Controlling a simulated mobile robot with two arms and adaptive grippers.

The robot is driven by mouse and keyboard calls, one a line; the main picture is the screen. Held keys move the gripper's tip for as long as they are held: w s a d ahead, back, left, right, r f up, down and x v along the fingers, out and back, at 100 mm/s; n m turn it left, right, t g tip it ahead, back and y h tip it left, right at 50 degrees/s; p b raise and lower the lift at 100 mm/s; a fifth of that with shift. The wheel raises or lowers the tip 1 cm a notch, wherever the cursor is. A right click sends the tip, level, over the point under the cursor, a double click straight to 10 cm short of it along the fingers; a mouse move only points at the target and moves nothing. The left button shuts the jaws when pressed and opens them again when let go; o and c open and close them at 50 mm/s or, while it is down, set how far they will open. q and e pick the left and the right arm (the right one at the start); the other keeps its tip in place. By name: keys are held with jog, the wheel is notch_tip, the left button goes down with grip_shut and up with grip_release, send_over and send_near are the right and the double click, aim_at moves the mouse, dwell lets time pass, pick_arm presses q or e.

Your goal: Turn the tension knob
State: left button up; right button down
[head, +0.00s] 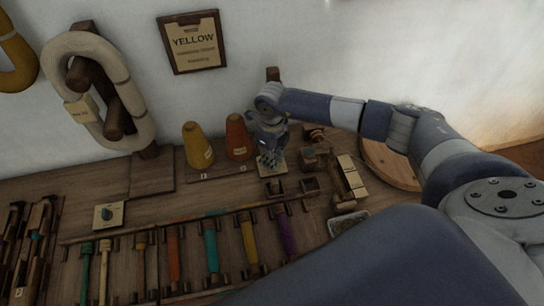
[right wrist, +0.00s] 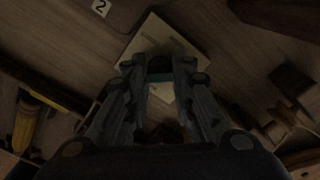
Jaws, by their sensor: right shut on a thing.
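A small pale square plate (head: 266,171) lies on the bench under my right gripper (head: 270,157). In the right wrist view the plate (right wrist: 150,38) shows beyond the fingertips, turned at an angle. My right gripper (right wrist: 158,72) points down at the plate and is shut on what I take to be the tension knob. The knob itself is mostly hidden between the dark fingers, so its pointer cannot be read. A similar pale plate with a dark round knob (head: 107,212) lies at the left of the bench, apart from the gripper. My left gripper is not in view.
An orange cone (head: 237,139) and a yellow cone (head: 197,147) stand just left of my right gripper. A rack of coloured bobbins (head: 211,246) lies in front. A wooden block (head: 347,179) and a round board (head: 391,164) are to the right. A clipboard reading YELLOW (head: 193,42) hangs behind.

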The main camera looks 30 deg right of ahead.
jog(key=shift+m, duration=1.1)
jog(key=c, duration=1.4)
grip_release()
jog(key=shift+o, duration=0.2)
notch_tip(320, 180, up, 12)
